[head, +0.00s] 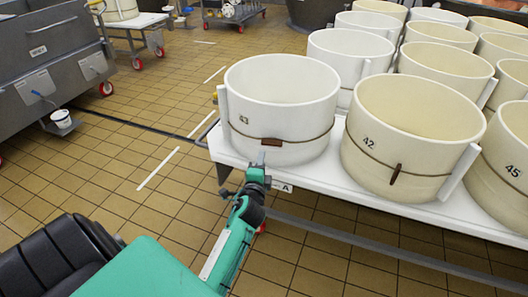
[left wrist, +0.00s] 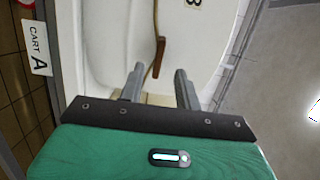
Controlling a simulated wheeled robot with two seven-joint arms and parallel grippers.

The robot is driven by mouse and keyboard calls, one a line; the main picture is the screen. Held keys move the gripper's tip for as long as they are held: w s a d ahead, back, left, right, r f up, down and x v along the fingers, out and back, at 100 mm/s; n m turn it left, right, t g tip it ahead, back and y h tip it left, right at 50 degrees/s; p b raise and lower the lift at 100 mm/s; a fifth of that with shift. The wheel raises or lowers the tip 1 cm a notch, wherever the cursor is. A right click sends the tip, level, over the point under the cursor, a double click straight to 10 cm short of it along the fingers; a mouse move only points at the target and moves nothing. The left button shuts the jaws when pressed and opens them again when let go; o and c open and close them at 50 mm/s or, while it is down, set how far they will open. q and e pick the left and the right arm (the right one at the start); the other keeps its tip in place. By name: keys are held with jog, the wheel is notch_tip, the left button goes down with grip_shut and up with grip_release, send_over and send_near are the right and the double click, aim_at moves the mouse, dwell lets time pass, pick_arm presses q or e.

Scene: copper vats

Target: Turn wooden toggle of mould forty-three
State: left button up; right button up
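Mould forty-three (head: 258,112) is a white round tub marked 43 at the front left corner of the white cart. A cord runs around it, and its brown wooden toggle (head: 285,141) lies nearly level along the cord on the front wall. My left gripper (head: 262,159) is just below and left of the toggle, near the cart's edge. In the left wrist view its two grey fingers (left wrist: 159,74) are apart with nothing between them. The toggle (left wrist: 159,56) shows there just beyond the fingertips, lined up with the gap. My right gripper is not in view.
Mould 42 (head: 409,128) stands close on the right, its toggle (head: 397,173) nearly upright. Several more moulds fill the cart (head: 330,187) behind. The cart's label (left wrist: 36,47) is beside the gripper. Open tiled floor (head: 150,100) lies left.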

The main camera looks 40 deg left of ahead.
pick_arm(q)
jog(key=shift+v, duration=2.35)
